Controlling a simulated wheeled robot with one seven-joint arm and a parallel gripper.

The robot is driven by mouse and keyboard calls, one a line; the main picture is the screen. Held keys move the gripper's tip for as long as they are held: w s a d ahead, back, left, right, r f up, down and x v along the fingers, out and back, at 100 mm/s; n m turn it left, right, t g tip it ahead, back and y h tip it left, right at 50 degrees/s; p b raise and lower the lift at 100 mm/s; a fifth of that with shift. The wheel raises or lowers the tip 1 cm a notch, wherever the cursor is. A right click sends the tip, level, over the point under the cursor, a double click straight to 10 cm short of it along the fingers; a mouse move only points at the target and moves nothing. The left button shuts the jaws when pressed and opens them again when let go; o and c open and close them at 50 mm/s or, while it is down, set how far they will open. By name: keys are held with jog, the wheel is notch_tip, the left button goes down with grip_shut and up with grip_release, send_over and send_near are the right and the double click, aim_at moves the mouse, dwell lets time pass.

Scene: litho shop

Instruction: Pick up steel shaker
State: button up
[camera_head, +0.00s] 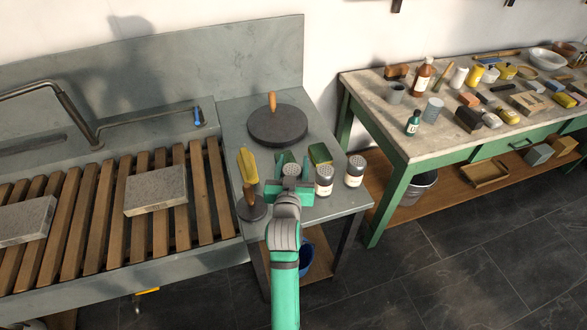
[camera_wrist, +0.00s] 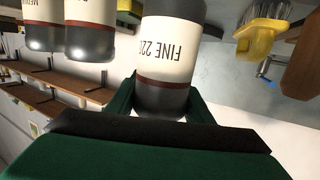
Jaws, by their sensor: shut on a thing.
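A steel shaker with a perforated grey top (camera_head: 291,170) stands between the green fingers of my gripper (camera_head: 293,174) on the small grey side table. In the wrist view the shaker (camera_wrist: 167,45) shows a cream label reading "FINE 220" and a dark red band. My gripper (camera_wrist: 163,98) is shut on its body, one finger on each side. The shaker's far end is cut off by the wrist view's edge, and my gripper hides its lower part in the head view. I cannot tell whether it is clear of the table.
Two similar shakers (camera_head: 324,181) (camera_head: 354,171) stand close on the right. A yellow brush (camera_head: 247,166) and a wooden-handled tool (camera_head: 252,206) are on the left. A dark round disc (camera_head: 277,126) lies behind, beside a green-yellow block (camera_head: 320,154). A cluttered workbench (camera_head: 390,126) stands further right.

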aim_at(291, 169)
jog(key=s+r, duration=0.2)
jog(key=r, duration=0.1)
jog(key=s+r, duration=0.1)
jog(key=shift+s+a+r, duration=0.15)
jog(key=shift+s+a, duration=0.1)
jog(key=shift+a, duration=0.05)
jog(key=s+a+r, duration=0.1)
jog(key=s+r, duration=0.3)
jog(key=s, duration=0.5)
jog(key=shift+s+a+r, duration=0.2)
jog(key=shift+a, duration=0.15)
jog(key=o, duration=0.3)
jog(key=shift+w, duration=0.1)
jog(key=shift+c, duration=1)
